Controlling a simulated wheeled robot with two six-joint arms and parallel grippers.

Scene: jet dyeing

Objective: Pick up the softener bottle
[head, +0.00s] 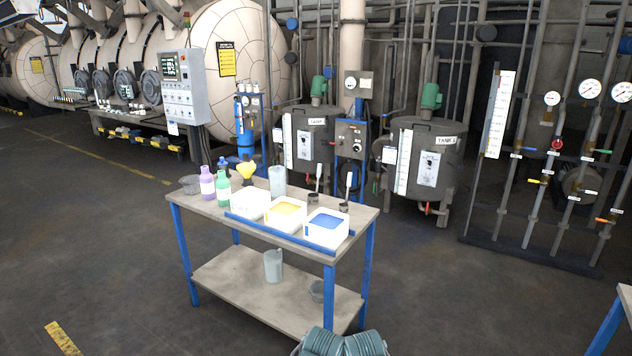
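Small bottles stand together at the left end of the blue-legged work table (190,201). One is a purple bottle (207,185) with a pale label. Just right of it is a green bottle (223,190), also with a pale label. A blue bottle (222,164) stands behind them, partly hidden. The labels are too small to read, so I cannot tell which one is the softener bottle. All the bottles I can see are upright. Neither of my grippers shows in the head view.
A grey bowl (190,184), a yellow funnel-like item (245,170) and a clear jug (277,181) share the tabletop. White tubs, one with yellow (286,214) and one with blue (327,228) contents, line the front. Teal coils (345,343) lie at the bottom edge. Floor left is open.

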